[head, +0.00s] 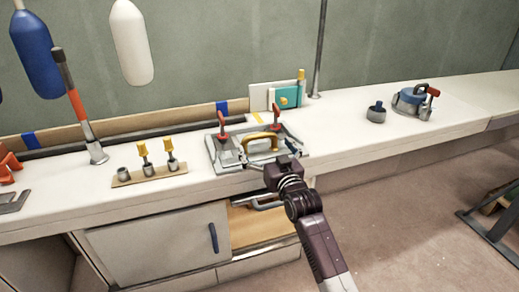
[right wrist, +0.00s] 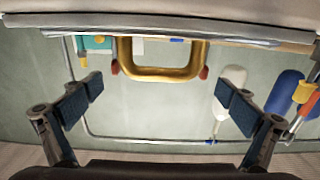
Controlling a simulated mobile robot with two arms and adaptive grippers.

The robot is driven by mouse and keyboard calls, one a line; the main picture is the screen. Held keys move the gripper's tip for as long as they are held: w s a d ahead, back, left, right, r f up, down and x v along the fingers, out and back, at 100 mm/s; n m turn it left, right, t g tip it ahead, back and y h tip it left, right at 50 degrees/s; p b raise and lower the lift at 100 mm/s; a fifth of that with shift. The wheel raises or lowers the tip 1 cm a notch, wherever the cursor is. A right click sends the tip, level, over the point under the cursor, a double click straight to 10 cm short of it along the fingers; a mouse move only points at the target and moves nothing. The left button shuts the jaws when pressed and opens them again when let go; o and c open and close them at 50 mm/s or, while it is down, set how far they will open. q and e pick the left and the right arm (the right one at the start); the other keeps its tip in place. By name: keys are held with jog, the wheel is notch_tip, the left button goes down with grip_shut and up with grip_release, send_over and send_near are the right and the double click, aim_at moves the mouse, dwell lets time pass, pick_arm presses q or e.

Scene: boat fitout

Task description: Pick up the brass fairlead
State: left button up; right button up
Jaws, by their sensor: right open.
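The brass fairlead (head: 262,142) is a golden, loop-shaped piece on a grey metal fixture (head: 222,166) on the bench, between two red-handled clamps (head: 221,124). In the right wrist view the fairlead (right wrist: 160,73) shows as a thick golden loop, high and central, beyond the fingertips. My right gripper (head: 270,161) is at the fixture's front edge, just in front of the fairlead. In the right wrist view its dark blue finger pads (right wrist: 160,98) are spread wide with nothing between them. Whether any finger touches the fixture is unclear. My left gripper is not in view.
Left of the fixture, a wooden strip (head: 124,182) holds small metal fittings, some yellow-topped. An orange-handled tool (head: 77,108) stands further left. Blue (head: 36,50) and white (head: 131,42) floats hang above. A blue-topped device (head: 408,98) stands at right; the bench between is mostly clear.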

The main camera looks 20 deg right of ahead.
aim_at(259, 137)
jog(key=w, duration=0.2)
jog(key=w+b, duration=0.1)
jog(key=w, duration=0.2)
jog(key=shift+a+f, duration=0.1)
jog(key=shift+f, duration=0.1)
jog(key=c, duration=1.4)
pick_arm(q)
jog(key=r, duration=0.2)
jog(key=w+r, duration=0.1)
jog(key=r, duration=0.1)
pick_arm(e)
jog(key=shift+r, duration=0.2)
jog(key=shift+c, duration=0.7)
jog(key=shift+r, duration=0.1)
